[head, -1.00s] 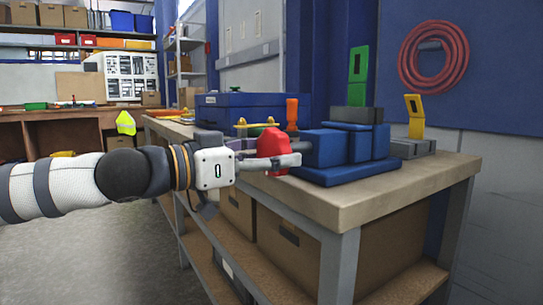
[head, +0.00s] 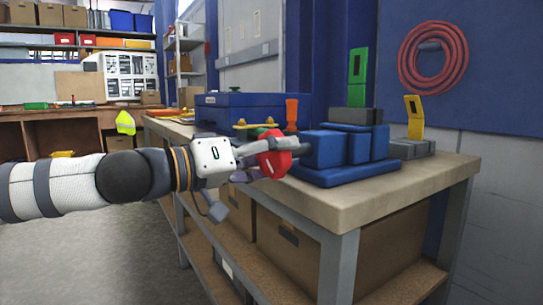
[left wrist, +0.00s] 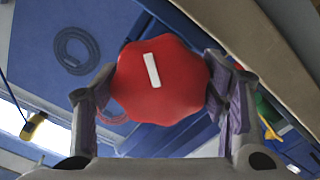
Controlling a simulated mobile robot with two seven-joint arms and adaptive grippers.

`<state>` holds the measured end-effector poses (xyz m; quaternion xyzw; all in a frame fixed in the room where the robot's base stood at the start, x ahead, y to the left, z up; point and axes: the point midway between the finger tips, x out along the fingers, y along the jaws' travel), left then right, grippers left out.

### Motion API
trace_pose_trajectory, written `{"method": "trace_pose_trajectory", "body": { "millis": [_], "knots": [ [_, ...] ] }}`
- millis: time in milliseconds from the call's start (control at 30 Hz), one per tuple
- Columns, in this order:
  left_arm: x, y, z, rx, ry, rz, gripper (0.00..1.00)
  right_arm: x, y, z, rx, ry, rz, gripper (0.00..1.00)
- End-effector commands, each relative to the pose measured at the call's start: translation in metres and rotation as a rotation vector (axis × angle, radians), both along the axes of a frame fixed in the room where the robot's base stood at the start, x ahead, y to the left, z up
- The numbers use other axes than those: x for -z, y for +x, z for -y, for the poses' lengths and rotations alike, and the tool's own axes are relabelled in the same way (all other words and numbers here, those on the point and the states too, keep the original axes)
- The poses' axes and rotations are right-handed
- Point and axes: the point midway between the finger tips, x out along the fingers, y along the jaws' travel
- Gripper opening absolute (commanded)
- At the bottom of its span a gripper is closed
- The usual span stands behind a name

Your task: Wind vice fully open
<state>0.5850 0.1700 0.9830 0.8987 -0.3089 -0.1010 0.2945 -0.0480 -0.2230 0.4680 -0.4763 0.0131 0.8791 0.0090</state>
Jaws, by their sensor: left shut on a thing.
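The blue vice (head: 345,150) sits on the workbench near its front edge; in the left wrist view its blue body shows only in part behind the knob. The red lobed knob (head: 273,158) with a white bar mark is at the vice's left end. In the left wrist view the knob (left wrist: 160,82) faces the camera, its white bar tilted slightly from upright. My left gripper (head: 270,160) is shut on the knob, one finger on each side in the left wrist view (left wrist: 160,95). My right gripper is in neither view.
The wooden workbench (head: 400,190) carries a blue toolbox (head: 238,112), an orange-handled tool (head: 291,112) and green and yellow upright pieces (head: 415,115). A red coiled hose (head: 434,57) hangs on the blue wall panel. Boxes stand on the shelf below; open floor lies at left.

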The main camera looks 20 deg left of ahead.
Motion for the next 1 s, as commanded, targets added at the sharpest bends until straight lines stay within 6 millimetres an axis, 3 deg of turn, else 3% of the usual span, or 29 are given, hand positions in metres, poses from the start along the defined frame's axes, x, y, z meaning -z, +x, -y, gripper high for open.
{"method": "trace_pose_trajectory", "body": {
  "millis": [1000],
  "knots": [
    [-0.0023, -0.0017, 0.0025, 0.003, -0.759, -0.596, 0.38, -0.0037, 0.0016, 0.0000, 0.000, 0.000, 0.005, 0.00]
  ]
}}
